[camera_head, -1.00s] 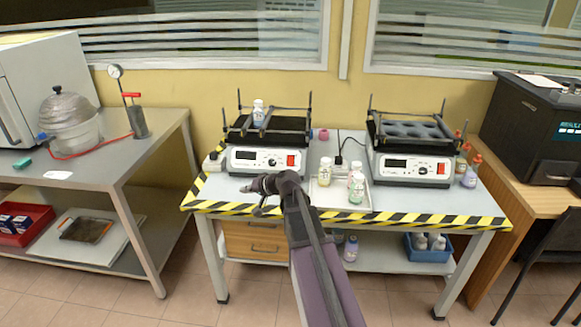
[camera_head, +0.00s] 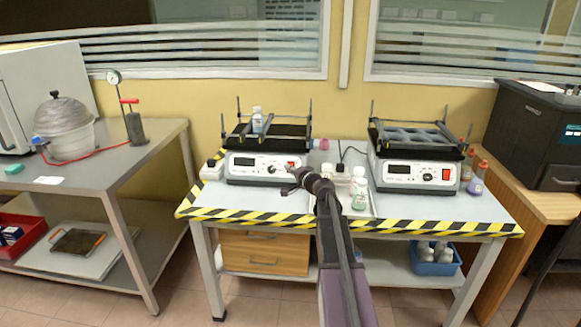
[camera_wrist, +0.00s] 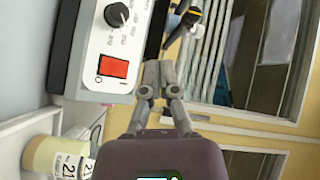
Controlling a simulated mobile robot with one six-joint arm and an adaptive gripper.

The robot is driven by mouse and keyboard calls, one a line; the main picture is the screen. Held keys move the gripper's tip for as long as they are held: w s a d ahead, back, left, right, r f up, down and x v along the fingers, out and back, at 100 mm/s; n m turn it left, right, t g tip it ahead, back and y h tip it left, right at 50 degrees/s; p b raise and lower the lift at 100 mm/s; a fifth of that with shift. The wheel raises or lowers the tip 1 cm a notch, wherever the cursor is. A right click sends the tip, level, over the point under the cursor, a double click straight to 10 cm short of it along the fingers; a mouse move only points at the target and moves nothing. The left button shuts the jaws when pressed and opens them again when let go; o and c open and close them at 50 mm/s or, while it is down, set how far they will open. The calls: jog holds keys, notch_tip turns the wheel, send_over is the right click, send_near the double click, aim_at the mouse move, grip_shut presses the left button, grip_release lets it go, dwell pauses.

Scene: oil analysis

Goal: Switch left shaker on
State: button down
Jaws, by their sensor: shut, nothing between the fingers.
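The left shaker (camera_head: 258,180) stands on the left of the striped-edge table, a white bottle (camera_head: 257,120) in its top rack. Its white front has a dark display, a black knob (camera_head: 271,168) and a red switch, partly hidden by my gripper in the head view. The wrist view, turned sideways, shows the red switch (camera_wrist: 113,67) marked 0 and 1, and the black knob (camera_wrist: 116,14). My gripper (camera_head: 291,173) is shut and empty in front of the panel's right end. In the wrist view its fingertips (camera_wrist: 159,68) are beside the switch; I cannot tell if they touch anything.
The right shaker (camera_head: 419,174) stands across the table. A tray with bottles, including a green-labelled one (camera_head: 360,194), lies between the shakers, close to my arm. A yellowish jar (camera_wrist: 56,157) shows in the wrist view. A grey side table (camera_head: 95,178) stands at left.

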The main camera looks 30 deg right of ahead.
dwell(0.3)
jog(key=w+d+f+b, duration=0.3)
jog(key=w+d, duration=0.1)
jog(key=w, duration=0.2)
jog(key=shift+w+d, duration=0.3)
jog(key=shift+w, duration=0.1)
